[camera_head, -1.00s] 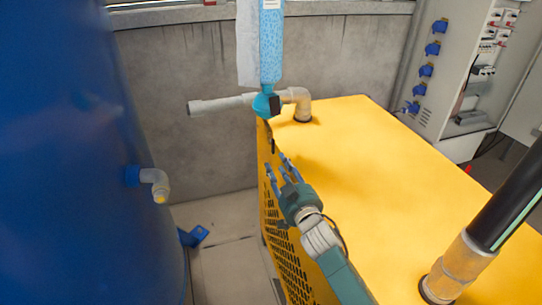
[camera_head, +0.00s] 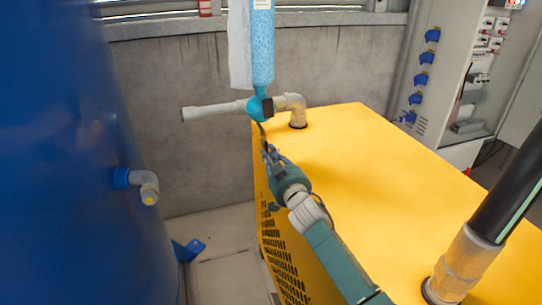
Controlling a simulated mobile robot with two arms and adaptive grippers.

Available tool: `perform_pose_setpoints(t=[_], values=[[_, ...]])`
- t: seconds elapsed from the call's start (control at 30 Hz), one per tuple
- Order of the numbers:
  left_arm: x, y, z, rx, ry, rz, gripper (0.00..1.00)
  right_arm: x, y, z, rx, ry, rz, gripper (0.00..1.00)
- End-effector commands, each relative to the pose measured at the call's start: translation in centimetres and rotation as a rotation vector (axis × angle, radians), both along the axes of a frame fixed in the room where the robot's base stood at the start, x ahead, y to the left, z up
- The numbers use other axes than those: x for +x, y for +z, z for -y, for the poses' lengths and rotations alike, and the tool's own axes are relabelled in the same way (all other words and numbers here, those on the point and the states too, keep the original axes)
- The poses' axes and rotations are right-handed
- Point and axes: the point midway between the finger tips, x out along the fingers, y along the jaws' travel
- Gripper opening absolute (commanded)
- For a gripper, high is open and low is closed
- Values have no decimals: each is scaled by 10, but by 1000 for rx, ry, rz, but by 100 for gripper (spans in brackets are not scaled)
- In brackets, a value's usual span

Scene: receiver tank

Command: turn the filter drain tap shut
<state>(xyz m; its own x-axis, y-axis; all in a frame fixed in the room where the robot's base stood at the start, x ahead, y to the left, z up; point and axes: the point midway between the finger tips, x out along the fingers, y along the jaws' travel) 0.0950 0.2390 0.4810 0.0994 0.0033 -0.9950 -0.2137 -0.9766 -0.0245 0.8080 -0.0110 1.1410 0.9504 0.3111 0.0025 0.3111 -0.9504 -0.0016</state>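The filter (camera_head: 262,45) is a clear blue column hanging at the top centre, with a pale sheet beside it. At its lower end is a light-blue fitting with a small dark tap handle (camera_head: 267,105). A grey pipe (camera_head: 215,110) runs left from there and a beige elbow (camera_head: 293,105) joins on the right. My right gripper (camera_head: 268,150) is below the tap, at the left edge of the yellow housing, with its fingers pointing up towards the tap. A gap shows between fingers and tap. The fingers overlap in this view, so their opening is unclear. My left gripper is not in view.
The yellow housing (camera_head: 350,170) fills the middle and right, under my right arm. A big blue tank (camera_head: 60,180) with an elbow outlet (camera_head: 146,186) stands left. A black pipe (camera_head: 508,200) rises at right. An open electrical cabinet (camera_head: 465,80) stands behind. Space between tank and housing is free.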

Motion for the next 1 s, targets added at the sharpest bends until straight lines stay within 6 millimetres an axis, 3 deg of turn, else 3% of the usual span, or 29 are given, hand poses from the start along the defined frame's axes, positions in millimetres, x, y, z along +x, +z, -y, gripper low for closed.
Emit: perform_pose_setpoints(t=[0.47, 1.0], values=[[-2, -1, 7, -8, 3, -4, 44, 0, -1, 1, -57, 0, 16, 0], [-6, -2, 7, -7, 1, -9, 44, 2, 2, 8, -478, 0, 153, 0]])
